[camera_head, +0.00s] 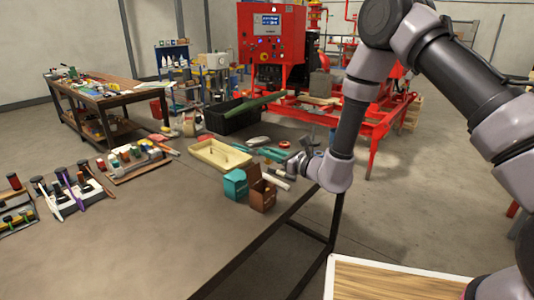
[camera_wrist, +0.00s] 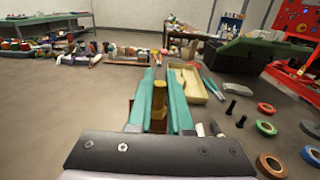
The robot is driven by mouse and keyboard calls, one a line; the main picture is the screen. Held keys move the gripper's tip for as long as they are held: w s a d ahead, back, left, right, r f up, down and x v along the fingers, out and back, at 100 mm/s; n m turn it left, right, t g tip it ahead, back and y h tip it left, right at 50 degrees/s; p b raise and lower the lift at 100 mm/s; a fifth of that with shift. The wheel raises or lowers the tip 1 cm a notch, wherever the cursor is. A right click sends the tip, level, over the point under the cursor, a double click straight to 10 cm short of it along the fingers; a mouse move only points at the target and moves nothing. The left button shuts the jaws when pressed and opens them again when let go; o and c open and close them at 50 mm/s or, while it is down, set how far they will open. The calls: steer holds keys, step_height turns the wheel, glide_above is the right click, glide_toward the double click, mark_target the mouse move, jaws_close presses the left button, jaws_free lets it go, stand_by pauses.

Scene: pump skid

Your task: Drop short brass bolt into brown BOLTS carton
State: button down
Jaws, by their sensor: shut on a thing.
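My gripper (camera_wrist: 160,84) has teal fingers and is shut on a short brass bolt (camera_wrist: 160,96), seen between the fingertips in the wrist view. In the head view my gripper (camera_head: 290,166) is above the table's right part, close behind and to the right of the brown carton (camera_head: 263,198). The carton stands upright with its flap raised; its inside and label cannot be made out. The bolt cannot be made out in the head view.
A teal box (camera_head: 235,184) stands left of the carton. A cream tray (camera_head: 220,154) and a black crate (camera_head: 233,117) lie behind. Black bolts (camera_wrist: 230,108) and tape rolls (camera_wrist: 266,127) lie right of my fingers.

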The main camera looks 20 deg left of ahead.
mark_target(268, 164)
steer(key=shift+f, duration=2.45)
steer(key=c, duration=0.8)
jaws_free()
steer(key=shift+o, duration=0.2)
